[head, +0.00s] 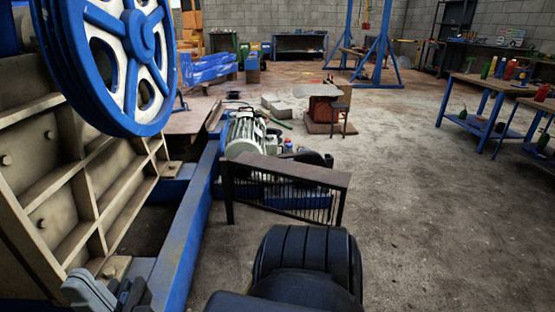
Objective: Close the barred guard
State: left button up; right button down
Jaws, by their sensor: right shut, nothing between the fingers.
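The barred guard (287,170) is a dark brown frame with thin upright bars. It stands in the middle of the view, beside the blue machine beam, and sticks out to the right at an angle. Its top rail is broad and its bars show below it. My right gripper (112,292) shows at the bottom left edge, cut off by the frame. It is grey, shut and empty, over the machine's lower frame and well apart from the guard. My left gripper is not in view.
The jaw crusher's blue and white flywheel (125,55) and ribbed tan body (75,190) fill the left. A blue beam (190,220) runs toward the motor (243,135). My black arm link hides floor near the guard. Open concrete floor (430,220) lies right; workbenches (480,95) stand beyond.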

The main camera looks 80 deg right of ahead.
aim_at(331, 179)
jog(key=u, duration=0.6)
jog(key=k, duration=1.15)
jog(key=z, duration=1.9)
jog(key=i, duration=0.5)
jog(key=u, duration=0.05)
